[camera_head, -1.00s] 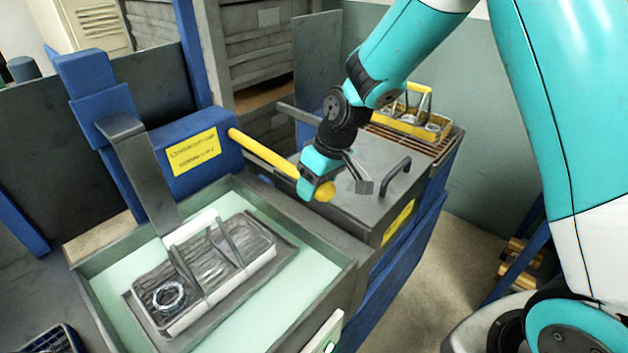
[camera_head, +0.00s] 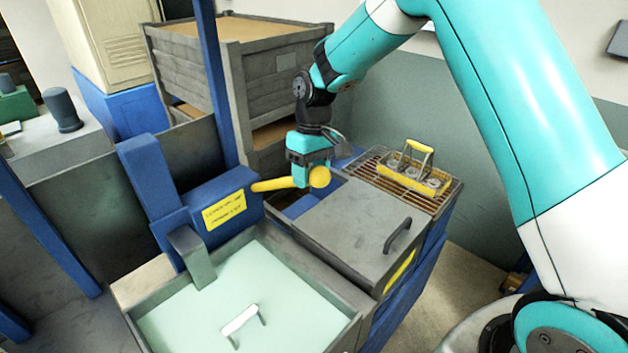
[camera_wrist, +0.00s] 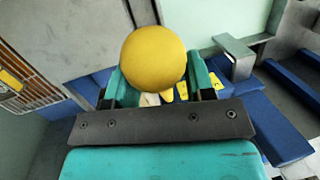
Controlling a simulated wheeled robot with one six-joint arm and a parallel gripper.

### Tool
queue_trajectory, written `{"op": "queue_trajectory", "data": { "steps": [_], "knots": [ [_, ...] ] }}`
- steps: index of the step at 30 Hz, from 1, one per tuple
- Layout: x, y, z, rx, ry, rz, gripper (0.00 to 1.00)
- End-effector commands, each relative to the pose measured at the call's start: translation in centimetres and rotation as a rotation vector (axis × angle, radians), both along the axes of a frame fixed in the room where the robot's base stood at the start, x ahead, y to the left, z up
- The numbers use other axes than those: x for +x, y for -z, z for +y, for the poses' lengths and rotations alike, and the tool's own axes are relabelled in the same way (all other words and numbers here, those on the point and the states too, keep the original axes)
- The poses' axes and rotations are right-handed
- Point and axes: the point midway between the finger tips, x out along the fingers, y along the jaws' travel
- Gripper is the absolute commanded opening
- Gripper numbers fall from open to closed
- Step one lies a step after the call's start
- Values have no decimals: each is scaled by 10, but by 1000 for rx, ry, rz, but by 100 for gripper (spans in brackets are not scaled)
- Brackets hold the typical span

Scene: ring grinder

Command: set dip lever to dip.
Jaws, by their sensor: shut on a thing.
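The dip lever is a yellow bar (camera_head: 277,184) that comes out of a blue housing (camera_head: 200,197) with a yellow label. It ends in a yellow ball knob, which fills the upper middle of the wrist view (camera_wrist: 153,59). My gripper (camera_head: 308,180) is shut on the lever just behind the knob. In the head view the lever lies nearly level. A grey hooked arm (camera_head: 190,255) on the housing reaches down into a tank of pale green liquid (camera_head: 190,317). Only a white handle (camera_head: 242,320) stands out of the liquid; whatever is under it is hidden.
A grey lid (camera_head: 345,225) with a dark handle (camera_head: 397,236) lies right of the tank. A yellow basket (camera_head: 412,180) with several rings stands on a rusty grate behind it. A grey crate (camera_head: 270,75) stands at the back.

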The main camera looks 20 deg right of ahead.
Motion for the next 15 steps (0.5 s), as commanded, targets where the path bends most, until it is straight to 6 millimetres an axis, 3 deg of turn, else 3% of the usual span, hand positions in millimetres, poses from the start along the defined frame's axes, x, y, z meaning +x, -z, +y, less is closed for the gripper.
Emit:
{"op": "queue_trajectory", "data": {
  "steps": [4, 15],
  "knots": [
    [4, -11, 3, -2, 0, -4, 6],
    [6, -13, 7, -2, -3, -4, 6]
  ]
}}
